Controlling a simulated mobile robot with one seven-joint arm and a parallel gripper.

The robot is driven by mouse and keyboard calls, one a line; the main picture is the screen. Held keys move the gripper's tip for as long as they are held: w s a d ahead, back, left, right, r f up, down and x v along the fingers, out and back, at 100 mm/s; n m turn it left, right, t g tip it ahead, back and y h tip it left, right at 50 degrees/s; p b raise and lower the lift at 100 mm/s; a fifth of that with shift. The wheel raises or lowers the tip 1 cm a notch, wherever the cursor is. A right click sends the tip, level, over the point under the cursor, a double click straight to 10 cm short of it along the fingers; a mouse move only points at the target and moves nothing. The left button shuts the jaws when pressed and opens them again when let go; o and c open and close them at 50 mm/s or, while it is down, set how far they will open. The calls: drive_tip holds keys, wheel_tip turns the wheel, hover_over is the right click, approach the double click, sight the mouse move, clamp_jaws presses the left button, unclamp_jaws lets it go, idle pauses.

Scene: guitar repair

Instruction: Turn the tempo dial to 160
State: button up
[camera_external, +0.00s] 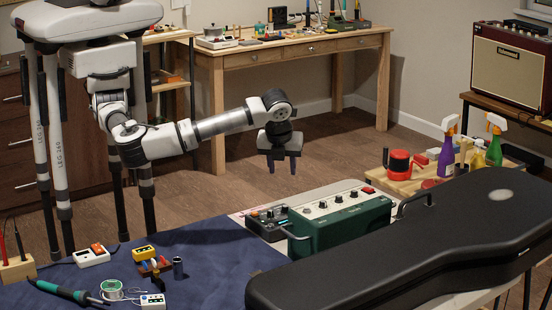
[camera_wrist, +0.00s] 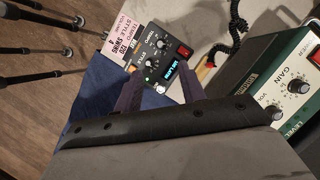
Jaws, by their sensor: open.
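The small dark device with knobs and a lit display (camera_external: 268,222) sits on the bench beside the green amplifier unit. In the wrist view, the same device (camera_wrist: 153,68) shows small dark knobs, a blue-lit display (camera_wrist: 170,73) and a red part at its upper edge. In the wrist view, the purple fingertips (camera_wrist: 161,74) frame the device without visible contact.
The green unit with knobs (camera_external: 343,222) stands right of the device. A black guitar case (camera_external: 420,245) fills the bench's right front. A pink card with print (camera_wrist: 121,45) lies beside the device. A blue mat with tools (camera_external: 205,262) lies left. A coiled black cable (camera_wrist: 237,25) runs nearby.

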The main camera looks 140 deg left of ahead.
sight(285, 207)
drive_tip(key=p+x, duration=0.1)
drive_tip(key=x, duration=0.3)
drive_tip(key=p+x, duration=0.1)
drive_tip(key=x, duration=0.4)
drive_tip(key=p+x, duration=0.1)
drive_tip(key=x, duration=0.3)
drive_tip(key=shift+w+d+f, duration=0.1)
drive_tip(key=shift+d+f, duration=0.15)
drive_tip(key=shift+f, duration=0.2)
drive_tip(key=shift+c, duration=0.2)
clamp_jaws()
